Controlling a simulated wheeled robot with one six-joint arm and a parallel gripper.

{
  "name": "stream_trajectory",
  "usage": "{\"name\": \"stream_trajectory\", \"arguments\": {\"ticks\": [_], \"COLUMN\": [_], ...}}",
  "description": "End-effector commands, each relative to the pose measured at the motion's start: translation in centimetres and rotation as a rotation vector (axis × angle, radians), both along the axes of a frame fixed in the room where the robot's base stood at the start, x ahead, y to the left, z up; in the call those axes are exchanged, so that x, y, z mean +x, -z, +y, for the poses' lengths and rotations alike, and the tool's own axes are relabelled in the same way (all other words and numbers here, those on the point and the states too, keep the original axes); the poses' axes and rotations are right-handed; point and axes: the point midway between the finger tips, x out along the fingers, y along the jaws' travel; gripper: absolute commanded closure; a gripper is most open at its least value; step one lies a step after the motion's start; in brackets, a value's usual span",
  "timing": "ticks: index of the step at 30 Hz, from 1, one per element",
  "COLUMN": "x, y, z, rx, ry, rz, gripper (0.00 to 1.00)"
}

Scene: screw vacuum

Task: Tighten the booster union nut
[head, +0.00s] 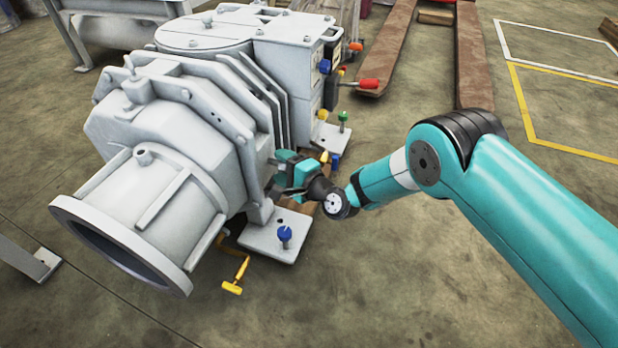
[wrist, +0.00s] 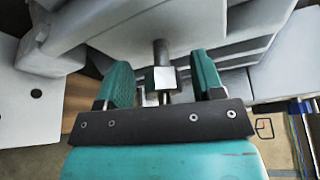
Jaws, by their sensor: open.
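A small shiny metal nut (wrist: 160,78), which looks like the union nut, sits on a dark vertical stub (wrist: 160,52) under the pale grey machine body in the wrist view. My gripper (wrist: 163,72) is open, with one teal finger on each side of the nut. A gap shows between the nut and each finger. In the head view my gripper (head: 284,172) reaches in low against the right side of the big grey vacuum machine (head: 160,125). The nut is hidden there. How far the nut is threaded on cannot be told.
A grey foot plate (head: 262,243) with a blue knob (head: 284,234) lies just below my gripper. A yellow crank handle (head: 238,270) hangs in front of it. Red, green and yellow handles stand behind. The floor at right is open, with brown forks at the back.

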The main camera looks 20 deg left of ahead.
Motion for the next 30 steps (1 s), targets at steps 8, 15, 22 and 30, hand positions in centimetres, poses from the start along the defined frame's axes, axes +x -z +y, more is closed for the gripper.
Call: {"name": "stream_trajectory", "arguments": {"ticks": [8,15,22,30], "x": [-2.5,-4.9,-5.9,-6.3], "y": [-1.1,-1.9,-2.4,-2.4], "z": [-5.5,-10.3,-12.4,-13.4], "rx": [-0.002,-0.002,0.003,0.002], "ry": [0.006,0.008,0.004,0.004], "rz": [0.011,0.012,0.003,0.002], "gripper": [0.39,0.39,0.39,0.39]}}
